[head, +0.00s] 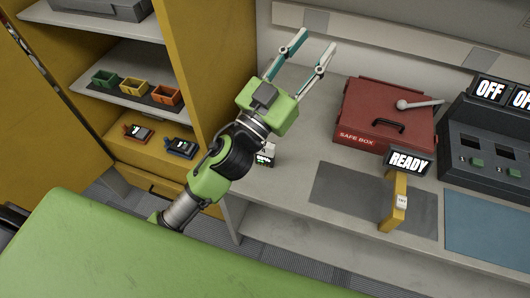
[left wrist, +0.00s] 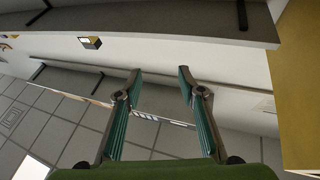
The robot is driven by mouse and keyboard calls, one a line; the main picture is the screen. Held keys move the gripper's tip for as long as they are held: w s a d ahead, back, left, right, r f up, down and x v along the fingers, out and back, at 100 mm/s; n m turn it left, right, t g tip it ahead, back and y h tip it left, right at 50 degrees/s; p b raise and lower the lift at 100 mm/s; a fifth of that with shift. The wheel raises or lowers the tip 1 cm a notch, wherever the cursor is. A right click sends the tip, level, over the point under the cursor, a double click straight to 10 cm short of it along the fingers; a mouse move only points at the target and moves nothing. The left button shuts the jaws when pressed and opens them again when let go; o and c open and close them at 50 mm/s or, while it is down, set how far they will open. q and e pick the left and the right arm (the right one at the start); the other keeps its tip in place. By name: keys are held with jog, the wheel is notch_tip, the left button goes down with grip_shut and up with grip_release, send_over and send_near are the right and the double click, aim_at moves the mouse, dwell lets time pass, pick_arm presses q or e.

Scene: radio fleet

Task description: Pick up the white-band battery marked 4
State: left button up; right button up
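My left gripper (head: 316,43) is raised over the back of the grey counter in the head view, its two fingers apart and nothing between them. The left wrist view also shows the gripper (left wrist: 160,72) open and empty. A small device with a white top and dark lit face (head: 264,157) stands on the counter beside my left arm, partly hidden by it. Its marking is too small to read. I cannot make out a white-band battery marked 4 for certain. My right gripper is not in view.
A red safe box (head: 368,128), a yellow stand (head: 394,204) with a READY sign (head: 408,161) and a dark unit with OFF displays (head: 482,148) stand on the counter. Left shelves hold green (head: 104,79), yellow (head: 134,87) and orange (head: 166,96) bins, an orange device (head: 138,133) and a blue device (head: 181,148).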

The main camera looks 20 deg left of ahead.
pick_arm(q)
jog(key=s+d+r+m+g+h, duration=0.1)
jog(key=s+d+m+g+h, duration=0.3)
jog(key=d+m+g+h, duration=0.25)
jog(key=s+d+r+m+g+h, duration=0.1)
jog(key=s+d+m+g+h, duration=0.2)
jog(key=d+m+g+h, duration=0.4)
jog(key=g+y, duration=0.8)
jog(key=y, duration=1.4)
send_over(264, 157)
jog(key=w, duration=0.2)
jog(key=shift+n, duration=0.25)
jog(key=f, duration=2.3)
jog(key=shift+s+f, duration=0.15)
jog(key=shift+s, duration=0.1)
jog(key=shift+a+f, duration=0.2)
jog(key=shift+a, duration=0.1)
notch_tip(264, 157, down, 8)
jog(key=shift+r+p, duration=0.1)
jog(key=shift+p, duration=0.85)
jog(key=shift+s+d+f+p, duration=0.1)
jog(key=shift+f+p, duration=0.35)
jog(key=shift+f, duration=0.15)
notch_tip(264, 157, down, 4)
jog(key=shift+s+r+p, duration=0.1)
jog(key=shift+r+p, duration=0.1)
jog(key=shift+p, duration=0.45)
jog(key=shift+f, duration=0.35)
grip_shut()
